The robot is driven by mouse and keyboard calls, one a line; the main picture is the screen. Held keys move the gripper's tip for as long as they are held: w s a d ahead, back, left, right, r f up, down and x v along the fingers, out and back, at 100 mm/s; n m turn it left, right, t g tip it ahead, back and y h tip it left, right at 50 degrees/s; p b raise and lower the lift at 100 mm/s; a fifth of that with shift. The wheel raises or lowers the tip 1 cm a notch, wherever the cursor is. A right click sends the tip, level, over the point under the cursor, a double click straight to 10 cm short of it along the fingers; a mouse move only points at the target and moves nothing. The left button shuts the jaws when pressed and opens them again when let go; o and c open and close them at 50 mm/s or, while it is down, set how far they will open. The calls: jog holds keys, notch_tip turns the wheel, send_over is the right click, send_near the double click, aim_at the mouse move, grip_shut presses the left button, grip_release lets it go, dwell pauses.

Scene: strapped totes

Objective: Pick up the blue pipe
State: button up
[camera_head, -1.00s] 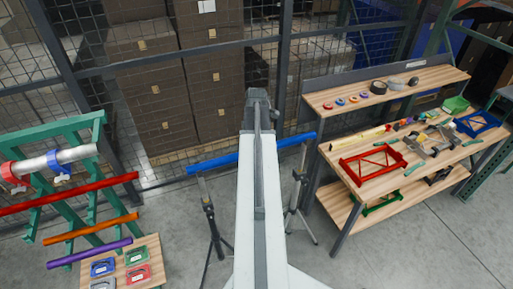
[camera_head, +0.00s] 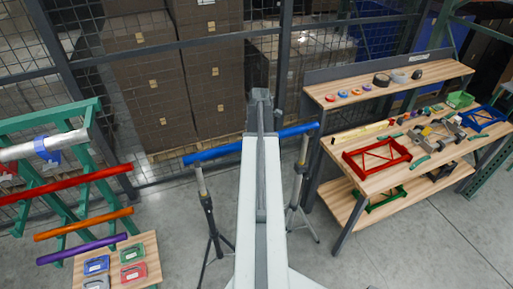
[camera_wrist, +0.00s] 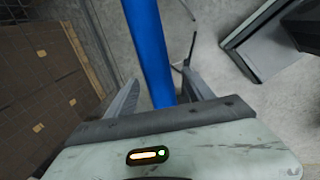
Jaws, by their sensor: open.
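The blue pipe (camera_head: 215,152) lies nearly level across two black tripod stands in the head view, its middle hidden behind my arm. In the wrist view the pipe (camera_wrist: 151,50) runs from the top edge down toward my gripper (camera_wrist: 160,88). The gripper's two grey fingers are apart, one on each side of the pipe in the picture. The pipe's lower end in that view is hidden by the gripper body. I cannot tell whether either finger touches it.
Tripod stands (camera_head: 207,205) hold the pipe. A green rack (camera_head: 50,115) with red, orange and purple pipes stands left. A wooden workbench (camera_head: 440,165) with tools and a red frame (camera_head: 378,158) stands right. A mesh fence with stacked boxes is behind. Floor is open at lower right.

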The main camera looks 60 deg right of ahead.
grip_shut()
jog(key=shift+r+p, duration=0.1)
jog(key=shift+p, duration=0.25)
